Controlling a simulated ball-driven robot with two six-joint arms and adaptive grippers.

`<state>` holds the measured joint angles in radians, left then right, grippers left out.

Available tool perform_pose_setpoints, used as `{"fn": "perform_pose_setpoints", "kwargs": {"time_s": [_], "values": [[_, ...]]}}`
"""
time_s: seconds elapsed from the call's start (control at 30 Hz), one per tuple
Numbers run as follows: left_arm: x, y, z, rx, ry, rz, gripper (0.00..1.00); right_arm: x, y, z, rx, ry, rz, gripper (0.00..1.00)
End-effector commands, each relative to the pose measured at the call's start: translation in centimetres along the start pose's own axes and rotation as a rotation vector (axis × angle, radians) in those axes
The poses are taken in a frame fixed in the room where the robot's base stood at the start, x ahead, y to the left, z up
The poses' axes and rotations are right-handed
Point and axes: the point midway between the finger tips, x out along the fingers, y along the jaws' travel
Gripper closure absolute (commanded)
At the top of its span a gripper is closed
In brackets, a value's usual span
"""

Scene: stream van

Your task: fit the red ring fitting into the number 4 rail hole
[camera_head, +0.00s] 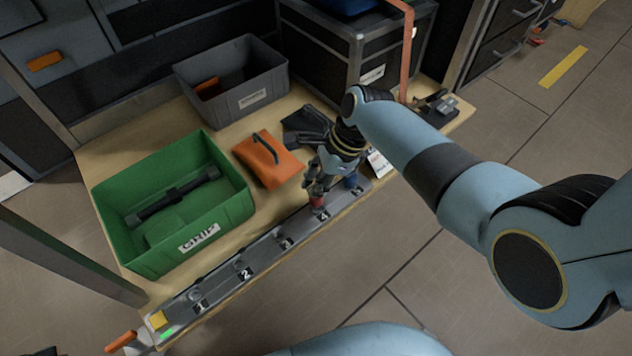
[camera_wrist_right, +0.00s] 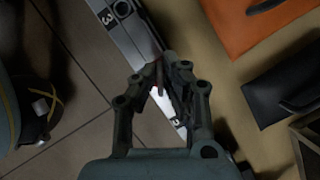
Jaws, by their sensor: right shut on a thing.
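The grey rail (camera_head: 262,252) runs along the front edge of the wooden table, with numbered holes. The number 4 label (camera_head: 322,215) is near its right end. My right gripper (camera_head: 316,190) points down over the rail by the number 4 place and is shut on the red ring fitting (camera_head: 317,201). The fitting shows just below the fingertips, at or just above the rail; I cannot tell whether it is in the hole. My left gripper is not in view.
Behind the rail are a green bin (camera_head: 176,253), an orange pouch (camera_head: 268,160), a black case (camera_head: 306,122) and a grey bin (camera_head: 262,100).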

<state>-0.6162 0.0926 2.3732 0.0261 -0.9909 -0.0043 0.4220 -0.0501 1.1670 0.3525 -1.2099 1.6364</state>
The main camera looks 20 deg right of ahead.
Motion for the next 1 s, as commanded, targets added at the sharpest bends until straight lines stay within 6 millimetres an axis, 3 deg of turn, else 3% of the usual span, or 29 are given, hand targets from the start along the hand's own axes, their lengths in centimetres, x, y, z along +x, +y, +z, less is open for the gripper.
{"fn": "perform_pose_setpoints", "kwargs": {"time_s": [1.0], "values": [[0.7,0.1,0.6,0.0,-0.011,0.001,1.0,1.5,0.0,-0.6,0.0,0.0,0.0,1.0]]}}
